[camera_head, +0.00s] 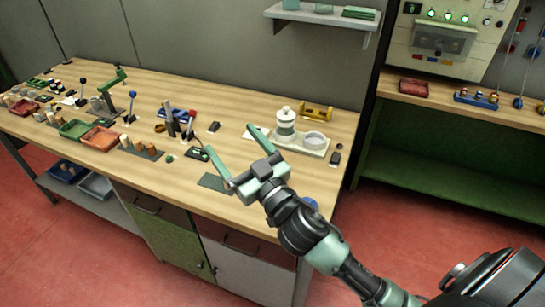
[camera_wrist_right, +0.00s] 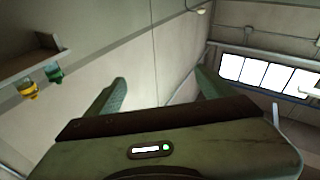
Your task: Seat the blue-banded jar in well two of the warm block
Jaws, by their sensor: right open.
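My right gripper (camera_head: 229,138) is open and empty above the front right part of the workbench, its green fingers spread apart. In the right wrist view its two fingers (camera_wrist_right: 160,88) show nothing between them. A pale block (camera_head: 317,151) stands to the right of the gripper, near the bench's right end. A pale lidded jar (camera_head: 285,122) stands at its left side, and a round pale form (camera_head: 315,139) shows at its right side. I cannot make out a blue band or well numbers. A small blue round thing (camera_head: 311,204) is partly hidden by my right arm. My left gripper is out of view.
A yellow holder (camera_head: 316,111) stands behind the pale block. A dark flat pad (camera_head: 215,183) lies near the bench's front edge. Red trays, corks, tools and a lever stand crowded to the left. Small dark items (camera_head: 336,153) lie right of the block. A wall shelf (camera_head: 322,17) hangs above.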

